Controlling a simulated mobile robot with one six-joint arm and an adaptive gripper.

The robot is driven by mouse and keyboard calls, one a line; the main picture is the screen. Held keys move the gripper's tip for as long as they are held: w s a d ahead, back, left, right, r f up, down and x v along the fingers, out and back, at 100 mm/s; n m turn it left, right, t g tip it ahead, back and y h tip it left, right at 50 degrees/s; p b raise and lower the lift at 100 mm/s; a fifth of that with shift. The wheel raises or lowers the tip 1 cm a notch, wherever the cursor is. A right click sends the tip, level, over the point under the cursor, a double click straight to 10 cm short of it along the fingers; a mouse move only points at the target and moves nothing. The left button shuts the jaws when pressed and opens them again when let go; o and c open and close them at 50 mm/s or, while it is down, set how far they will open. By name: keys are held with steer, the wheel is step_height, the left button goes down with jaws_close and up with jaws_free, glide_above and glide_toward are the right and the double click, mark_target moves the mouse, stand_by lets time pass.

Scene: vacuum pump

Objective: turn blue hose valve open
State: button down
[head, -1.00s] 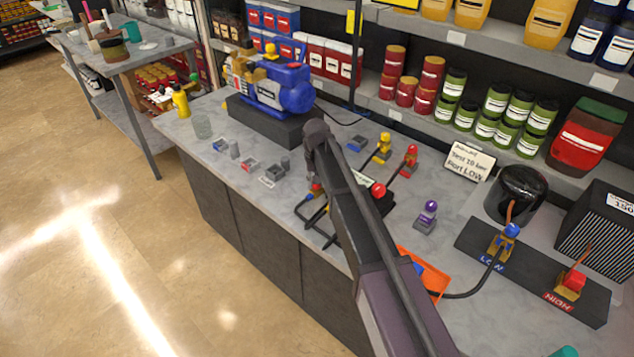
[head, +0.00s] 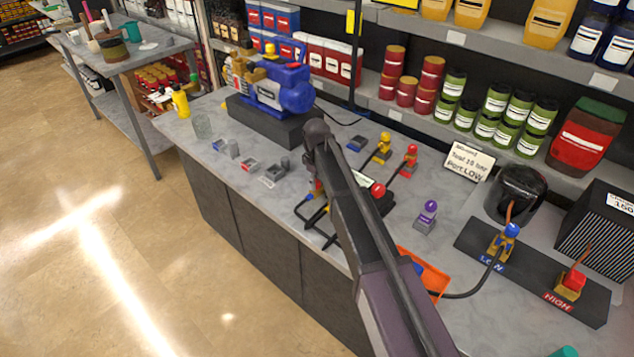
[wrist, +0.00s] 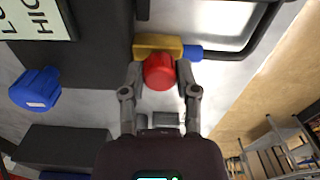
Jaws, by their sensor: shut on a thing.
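The blue hose valve shows in the wrist view as a brass body (wrist: 147,42) with a blue collar (wrist: 193,52) at its right end and a round red knob (wrist: 160,73). A black hose (wrist: 232,56) runs right from the collar. My gripper (wrist: 160,76) has one finger on each side of the red knob and is shut on it. In the head view my arm hides most of the gripper and valve. A sliver of red (head: 318,186) and the black hose loops (head: 313,212) show beside the arm.
A blue knob (wrist: 36,89) stands left of the gripper in the wrist view. In the head view a blue pump (head: 275,87) sits behind on the counter, a purple-topped part (head: 426,216) stands to the right, and an orange tray (head: 430,277) lies near the front edge.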

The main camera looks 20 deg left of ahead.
steer(key=shift+n, duration=0.5)
steer(key=shift+s, duration=0.1)
steer(key=shift+c, duration=1.8)
jaws_free()
steer(key=shift+a, duration=0.1)
steer(key=shift+r, duration=0.15)
